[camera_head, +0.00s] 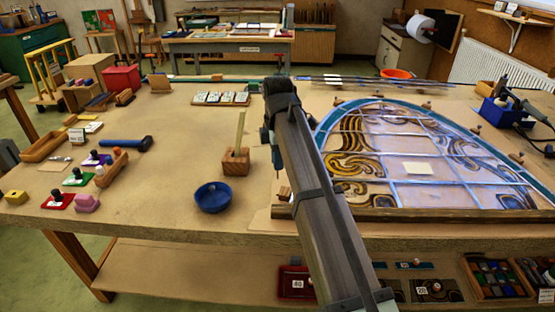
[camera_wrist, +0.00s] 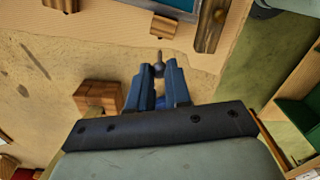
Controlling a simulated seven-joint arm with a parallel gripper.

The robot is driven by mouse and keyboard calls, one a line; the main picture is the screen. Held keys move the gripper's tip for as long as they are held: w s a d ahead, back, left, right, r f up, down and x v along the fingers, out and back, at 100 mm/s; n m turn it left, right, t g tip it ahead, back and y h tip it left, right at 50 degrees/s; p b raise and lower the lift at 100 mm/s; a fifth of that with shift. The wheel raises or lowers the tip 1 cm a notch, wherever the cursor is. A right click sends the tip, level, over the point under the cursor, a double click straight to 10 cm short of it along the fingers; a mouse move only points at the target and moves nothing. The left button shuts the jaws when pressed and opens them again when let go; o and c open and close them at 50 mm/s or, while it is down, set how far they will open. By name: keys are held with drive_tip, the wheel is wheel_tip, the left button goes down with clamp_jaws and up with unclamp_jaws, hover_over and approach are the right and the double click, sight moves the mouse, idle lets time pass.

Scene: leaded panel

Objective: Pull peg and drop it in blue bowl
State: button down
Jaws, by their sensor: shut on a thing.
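My gripper (camera_wrist: 158,75) is shut on a small grey peg (camera_wrist: 158,66), which shows between the blue fingertips in the wrist view. The peg's lower part cannot be made out, and I cannot tell whether it touches the bench. In the head view my arm covers most of the gripper and the peg is hidden. The blue bowl (camera_head: 212,197) stands upright near the bench's front edge, left of my arm. A bit of blue shows between the fingers in the wrist view, but I cannot tell whether it is the bowl.
A wooden block (camera_head: 236,163) with an upright strip stands just behind the bowl. The leaded panel (camera_head: 418,194) lies right of my arm, with small wooden blocks around its rim. A blue mallet (camera_head: 127,144) and coloured stamps lie to the left. Bare bench surrounds the bowl.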

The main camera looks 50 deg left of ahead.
drive_tip(key=s+a+r, duration=0.5)
drive_tip(key=s, duration=0.3)
drive_tip(key=shift+s+a+f, duration=0.6)
drive_tip(key=shift+s+a, duration=0.3)
drive_tip(key=shift+s, duration=0.5)
drive_tip(key=shift+s+a+f, duration=0.55)
drive_tip(key=shift+s+a, duration=0.4)
drive_tip(key=shift+s, duration=0.4)
drive_tip(key=shift+s+a+f, duration=0.6)
drive_tip(key=shift+s+a, duration=0.3)
drive_tip(key=shift+s, duration=0.5)
drive_tip(key=shift+f, duration=0.15)
drive_tip(key=shift+d+f, duration=0.1)
drive_tip(key=shift+f, duration=1.25)
drive_tip(key=shift+f, duration=0.2)
